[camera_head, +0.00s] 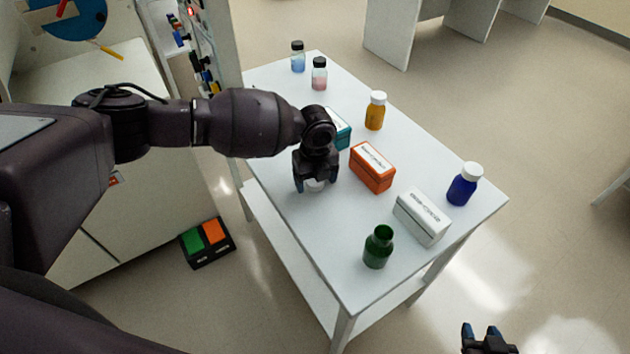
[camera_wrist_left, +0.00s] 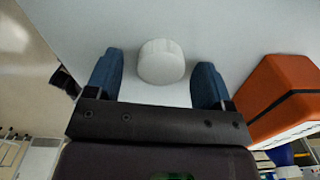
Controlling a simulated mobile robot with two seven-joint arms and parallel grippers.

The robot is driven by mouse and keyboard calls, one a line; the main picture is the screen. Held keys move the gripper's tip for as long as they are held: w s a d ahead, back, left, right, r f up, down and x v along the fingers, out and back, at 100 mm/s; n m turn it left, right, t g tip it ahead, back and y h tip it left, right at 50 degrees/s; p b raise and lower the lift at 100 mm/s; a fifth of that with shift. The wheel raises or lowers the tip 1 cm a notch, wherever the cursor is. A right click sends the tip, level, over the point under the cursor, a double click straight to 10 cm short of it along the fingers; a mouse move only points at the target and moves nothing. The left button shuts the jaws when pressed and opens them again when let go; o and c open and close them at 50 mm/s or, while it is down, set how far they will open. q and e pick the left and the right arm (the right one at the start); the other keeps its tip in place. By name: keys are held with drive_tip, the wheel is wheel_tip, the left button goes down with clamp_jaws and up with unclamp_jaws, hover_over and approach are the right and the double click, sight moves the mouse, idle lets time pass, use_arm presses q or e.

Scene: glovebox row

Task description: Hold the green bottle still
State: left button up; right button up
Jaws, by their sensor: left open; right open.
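The green bottle (camera_head: 378,247) stands upright and uncapped near the front edge of the white table. Neither gripper touches it. My left gripper (camera_head: 316,188) is open and points down at the table, to the left of and behind the bottle. A white cap (camera_wrist_left: 161,62) lies on the table and shows between its blue fingertips in the left wrist view; I cannot tell whether the fingers are level with it. My right gripper (camera_head: 482,332) is open and empty, low at the bottom right, beyond the table's edge.
On the table (camera_head: 290,225) are a white box (camera_head: 423,217), an orange box (camera_head: 372,167), a partly hidden teal box (camera_head: 343,131), a blue bottle (camera_head: 464,185), an amber bottle (camera_head: 375,111) and two small vials (camera_head: 319,74). The front left of the tabletop is clear.

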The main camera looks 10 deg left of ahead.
use_arm(q)
drive_tip(key=shift+c, duration=1.3)
drive_tip(key=c, duration=0.7)
drive_tip(key=shift+r, duration=0.3)
drive_tip(key=shift+r+p, duration=0.45)
drive_tip(key=shift+r, duration=9.3)
use_arm(e)
drive_tip(key=shift+w+a+r, duration=0.1)
drive_tip(key=shift+w+r, duration=0.25)
drive_tip(key=shift+r, duration=0.35)
